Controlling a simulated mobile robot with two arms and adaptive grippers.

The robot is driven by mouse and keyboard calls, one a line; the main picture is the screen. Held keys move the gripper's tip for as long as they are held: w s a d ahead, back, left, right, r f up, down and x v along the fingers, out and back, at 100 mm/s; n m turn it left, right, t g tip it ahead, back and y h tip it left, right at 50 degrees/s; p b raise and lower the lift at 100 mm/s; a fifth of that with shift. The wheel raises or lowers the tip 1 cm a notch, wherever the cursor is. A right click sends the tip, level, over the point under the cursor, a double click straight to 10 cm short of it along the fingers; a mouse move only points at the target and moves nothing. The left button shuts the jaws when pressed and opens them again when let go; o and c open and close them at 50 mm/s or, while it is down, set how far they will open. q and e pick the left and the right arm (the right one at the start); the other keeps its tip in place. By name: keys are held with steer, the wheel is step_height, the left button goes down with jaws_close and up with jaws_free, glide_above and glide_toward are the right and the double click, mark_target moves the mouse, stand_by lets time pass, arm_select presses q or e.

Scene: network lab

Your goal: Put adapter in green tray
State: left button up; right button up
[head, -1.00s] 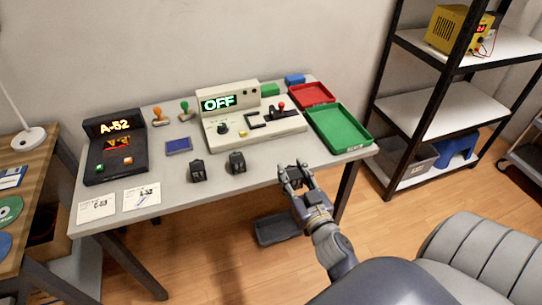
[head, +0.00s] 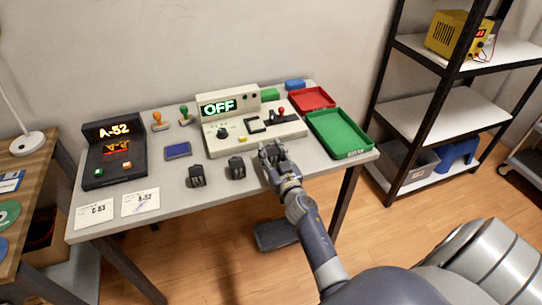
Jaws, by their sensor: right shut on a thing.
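The green tray (head: 340,134) lies at the right end of the grey table and looks empty. Two small black blocks, which look like adapters, stand on the table near its front: one block (head: 196,176) and another block (head: 236,167). My right gripper (head: 270,153) is over the table, right of these blocks and left of the green tray, in front of the console. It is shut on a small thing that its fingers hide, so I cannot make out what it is. My left gripper is not in view.
The console (head: 229,138) reading OFF stands behind my right gripper. A red tray (head: 312,100) lies behind the green one. A black A-52 device (head: 114,150), stamps, a blue piece (head: 178,150) and cards (head: 140,202) fill the left. A dark shelf (head: 430,112) stands right.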

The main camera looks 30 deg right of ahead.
steer(key=shift+f, duration=0.3)
steer(key=shift+f, duration=0.15)
steer(key=o, duration=1.2)
steer(key=shift+f+b, duration=0.15)
steer(key=shift+b, duration=0.2)
